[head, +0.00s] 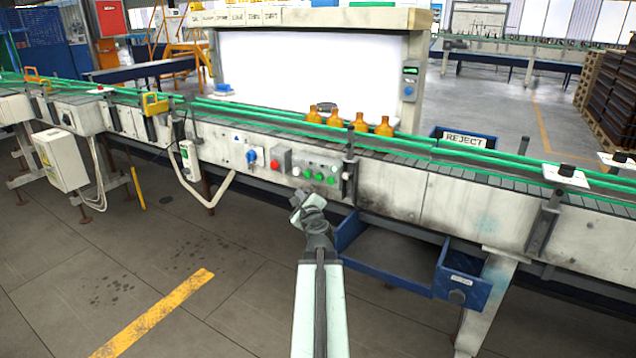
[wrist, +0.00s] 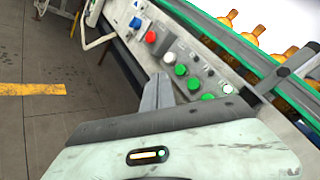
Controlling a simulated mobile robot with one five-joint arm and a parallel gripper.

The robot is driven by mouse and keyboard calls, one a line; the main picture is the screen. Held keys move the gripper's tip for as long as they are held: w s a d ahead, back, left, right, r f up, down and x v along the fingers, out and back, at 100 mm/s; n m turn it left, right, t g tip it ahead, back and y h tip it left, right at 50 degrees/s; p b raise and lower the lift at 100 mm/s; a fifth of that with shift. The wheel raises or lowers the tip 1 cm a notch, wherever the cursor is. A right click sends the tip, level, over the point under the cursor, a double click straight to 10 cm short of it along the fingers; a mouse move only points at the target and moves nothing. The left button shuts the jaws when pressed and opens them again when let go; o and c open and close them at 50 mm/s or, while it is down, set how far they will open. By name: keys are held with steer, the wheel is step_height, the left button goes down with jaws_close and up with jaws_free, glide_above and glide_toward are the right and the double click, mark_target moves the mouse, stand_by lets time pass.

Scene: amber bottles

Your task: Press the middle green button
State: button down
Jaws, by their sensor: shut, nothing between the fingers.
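The middle green button (head: 319,177) sits in a row of three green buttons on a grey panel (head: 325,163) on the conveyor's side. In the wrist view the middle green button (wrist: 194,83) lies between the other two, right of my fingers. My gripper (head: 303,200) is shut and empty, just below the panel in the head view. In the wrist view my gripper (wrist: 159,82) has its fingers together, with their tips left of the nearest green button (wrist: 181,70). I see no contact with any button.
A white button (wrist: 170,57) and a red button (head: 274,164) are left of the green ones. A blue switch (head: 251,156) is farther left. Amber bottles (head: 336,119) stand on the conveyor above. An open blue drawer (head: 390,262) juts out at lower right.

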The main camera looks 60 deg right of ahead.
mark_target(319, 177)
steer(key=shift+w+d, duration=0.1)
steer(key=shift+d, duration=0.05)
steer(key=d, duration=0.8)
steer(key=shift+d, duration=0.2)
stand_by(1.9)
steer(key=shift+d, duration=0.45)
